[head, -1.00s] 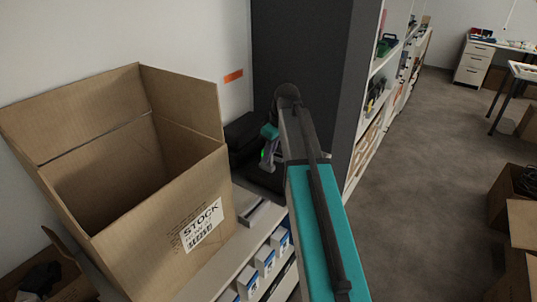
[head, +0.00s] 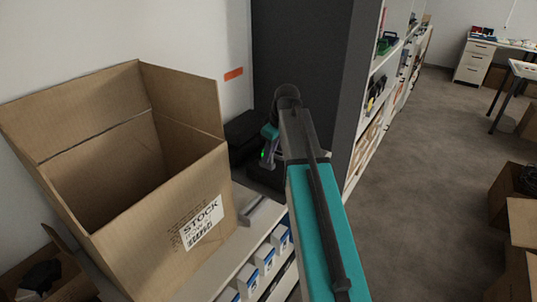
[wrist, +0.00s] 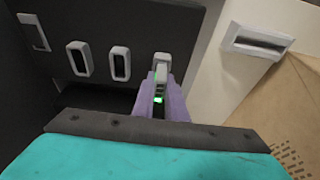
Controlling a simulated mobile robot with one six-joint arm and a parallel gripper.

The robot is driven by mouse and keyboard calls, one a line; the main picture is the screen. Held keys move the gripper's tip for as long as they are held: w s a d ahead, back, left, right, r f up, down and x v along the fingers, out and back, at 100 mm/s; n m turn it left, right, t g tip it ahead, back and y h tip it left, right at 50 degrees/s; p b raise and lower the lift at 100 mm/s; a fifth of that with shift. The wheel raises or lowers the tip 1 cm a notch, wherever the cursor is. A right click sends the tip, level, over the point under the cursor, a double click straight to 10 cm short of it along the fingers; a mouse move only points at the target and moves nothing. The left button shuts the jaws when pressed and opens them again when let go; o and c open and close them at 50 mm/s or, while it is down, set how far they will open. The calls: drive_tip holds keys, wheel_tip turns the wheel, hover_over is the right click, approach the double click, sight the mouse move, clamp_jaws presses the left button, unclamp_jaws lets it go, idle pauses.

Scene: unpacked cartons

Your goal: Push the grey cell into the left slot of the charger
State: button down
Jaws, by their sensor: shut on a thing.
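My gripper (wrist: 160,102) is shut on the grey cell (wrist: 161,74), a light grey piece between its two purple fingers in the wrist view. The far end of the cell meets the pale-rimmed slot at the right of a row in the dark charger (wrist: 100,27). I cannot tell how deep it sits. Two more pale-rimmed slots, a middle one (wrist: 120,64) and another (wrist: 79,59), lie to the left and look empty. In the head view my gripper (head: 268,157) is small above the dark charger (head: 265,178), and the cell cannot be made out.
A large open carton (head: 150,215) marked STOCK stands left of the charger. A pale grey slotted piece (wrist: 257,41) lies on the white shelf top beside the charger. A tall dark panel (head: 300,60) rises behind. The floor (head: 430,180) to the right is mostly clear.

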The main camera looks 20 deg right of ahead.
drive_tip(key=c, duration=1.7)
unclamp_jaws()
drive_tip(key=shift+r, duration=0.15)
drive_tip(key=shift+b+v, duration=1.3)
drive_tip(key=shift+v, duration=5.5)
